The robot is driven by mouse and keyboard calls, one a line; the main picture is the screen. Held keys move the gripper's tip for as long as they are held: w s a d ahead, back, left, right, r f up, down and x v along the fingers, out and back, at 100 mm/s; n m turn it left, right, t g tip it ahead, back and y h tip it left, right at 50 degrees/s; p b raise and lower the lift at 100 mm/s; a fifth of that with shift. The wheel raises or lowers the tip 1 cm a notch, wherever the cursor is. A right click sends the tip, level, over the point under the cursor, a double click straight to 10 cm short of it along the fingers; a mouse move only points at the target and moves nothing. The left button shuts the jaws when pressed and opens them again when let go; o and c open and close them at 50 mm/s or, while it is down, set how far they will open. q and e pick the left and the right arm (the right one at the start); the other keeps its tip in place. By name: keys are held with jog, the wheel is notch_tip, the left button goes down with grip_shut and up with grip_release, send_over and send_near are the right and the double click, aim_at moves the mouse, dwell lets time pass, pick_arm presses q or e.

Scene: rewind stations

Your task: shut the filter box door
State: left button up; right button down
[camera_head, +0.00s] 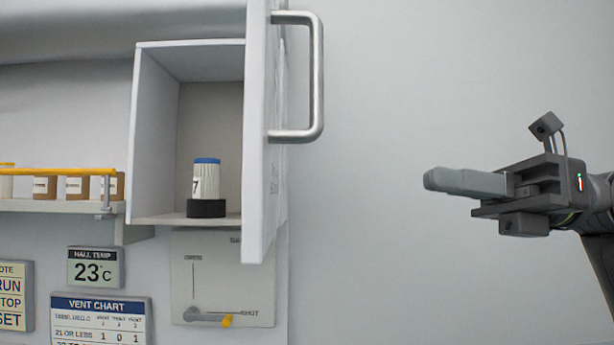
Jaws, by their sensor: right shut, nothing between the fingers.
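The filter box (157,140) is an open white box on the wall, left of the middle in the head view. Its door (258,150) stands open, swung out toward me and seen nearly edge-on, with a metal bar handle (318,75) on its right face. Inside the box a white pleated filter (206,181) with a blue top and the number 7 stands upright in a black base (206,208). My right gripper (430,180) is shut and empty, to the right of the door and lower than the handle, clear of both. My left gripper is not in view.
A shelf (60,206) with a yellow rail and several small labelled containers is at the left. Below are a temperature display (95,268), a vent chart (100,318) and a lever panel (222,275) with a yellow-tipped lever. The wall between door and right gripper is bare.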

jog(key=s+n+h, duration=0.1)
jog(key=s, duration=0.4)
jog(key=p, duration=0.6)
send_near(263, 174)
jog(key=shift+n+t+h, duration=0.3)
jog(key=shift+t, duration=0.1)
jog(key=a, duration=0.3)
jog(key=a+r, duration=0.1)
jog(key=a, duration=0.1)
jog(key=shift+s+a, duration=0.25)
jog(key=shift+a+f+p, duration=0.15)
jog(key=shift+a+p, duration=0.3)
jog(key=shift+a, duration=0.25)
